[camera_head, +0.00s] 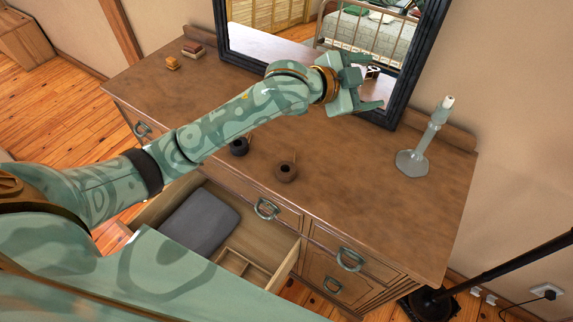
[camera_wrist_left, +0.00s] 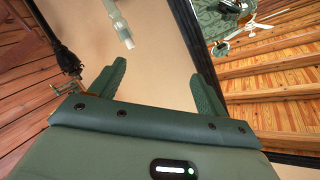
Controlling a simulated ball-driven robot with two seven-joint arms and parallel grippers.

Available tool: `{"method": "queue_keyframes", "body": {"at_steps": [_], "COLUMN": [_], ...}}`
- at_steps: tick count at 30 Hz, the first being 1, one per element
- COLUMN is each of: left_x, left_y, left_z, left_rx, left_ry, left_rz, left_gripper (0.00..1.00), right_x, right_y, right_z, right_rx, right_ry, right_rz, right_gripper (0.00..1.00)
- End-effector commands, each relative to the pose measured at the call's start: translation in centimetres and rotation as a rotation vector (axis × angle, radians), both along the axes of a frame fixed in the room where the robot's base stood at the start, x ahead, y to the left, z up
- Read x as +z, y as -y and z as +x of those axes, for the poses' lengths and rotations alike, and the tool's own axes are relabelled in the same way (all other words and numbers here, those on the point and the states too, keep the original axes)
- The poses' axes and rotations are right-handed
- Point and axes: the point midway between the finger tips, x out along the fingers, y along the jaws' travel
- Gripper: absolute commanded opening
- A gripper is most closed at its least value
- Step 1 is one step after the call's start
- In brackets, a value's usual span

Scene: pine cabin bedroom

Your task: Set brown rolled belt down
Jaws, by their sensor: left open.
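My left gripper (camera_head: 372,80) is open, raised above the dresser in front of the mirror. In the left wrist view its two fingers (camera_wrist_left: 155,82) stand apart with nothing between them. A small tan-brown object (camera_head: 173,63), perhaps the rolled belt, lies on the far left of the dresser top (camera_head: 330,150), well away from the gripper. It is too small to be sure of. An open drawer (camera_head: 283,262) below the front edge holds a folded grey cloth (camera_head: 203,222) and a wooden divider. My right gripper is not in view.
A glass candlestick (camera_head: 413,160) stands at the right of the dresser. Two small dark round pots (camera_head: 286,172) with sticks sit near the front edge. A black-framed mirror (camera_head: 405,85) stands behind. The right-front top is clear.

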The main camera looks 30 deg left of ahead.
Motion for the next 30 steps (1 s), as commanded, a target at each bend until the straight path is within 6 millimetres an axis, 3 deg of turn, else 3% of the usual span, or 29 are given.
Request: {"method": "queue_keyframes", "body": {"at_steps": [2, 5, 6, 9, 12, 16, 22, 30], "left_x": [-0.3, -3.0, -4.4, -8.8, -11.4, -11.5, -13.2, -19.9], "left_y": [-1.3, -5.4, -7.5, -11.6, -13.3, -14.3, -14.5, -14.4], "left_z": [1.2, 0.9, 0.0, -3.6, -7.0, -8.4, -8.5, -8.5], "left_rx": [-0.106, -0.335, -0.465, -0.858, -1.237, -1.513, -1.602, -1.598], "left_ry": [-0.006, -0.072, -0.111, -0.197, -0.184, -0.079, -0.018, -0.02], "left_rz": [0.334, 0.807, 0.975, 1.252, 1.359, 1.431, 1.466, 1.466], "left_gripper": [0.76, 0.76, 0.76, 0.76, 0.76, 0.76, 0.76, 0.76], "right_x": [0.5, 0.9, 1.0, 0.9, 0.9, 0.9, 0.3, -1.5], "right_y": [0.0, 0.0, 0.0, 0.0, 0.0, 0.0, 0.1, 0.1], "right_z": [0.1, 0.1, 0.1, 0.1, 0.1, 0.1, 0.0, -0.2], "right_rx": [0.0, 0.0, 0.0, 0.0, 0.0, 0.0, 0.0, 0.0], "right_ry": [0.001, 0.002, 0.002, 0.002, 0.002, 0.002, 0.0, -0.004], "right_rz": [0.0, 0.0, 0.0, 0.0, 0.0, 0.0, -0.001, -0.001], "right_gripper": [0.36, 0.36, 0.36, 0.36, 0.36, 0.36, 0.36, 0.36]}}
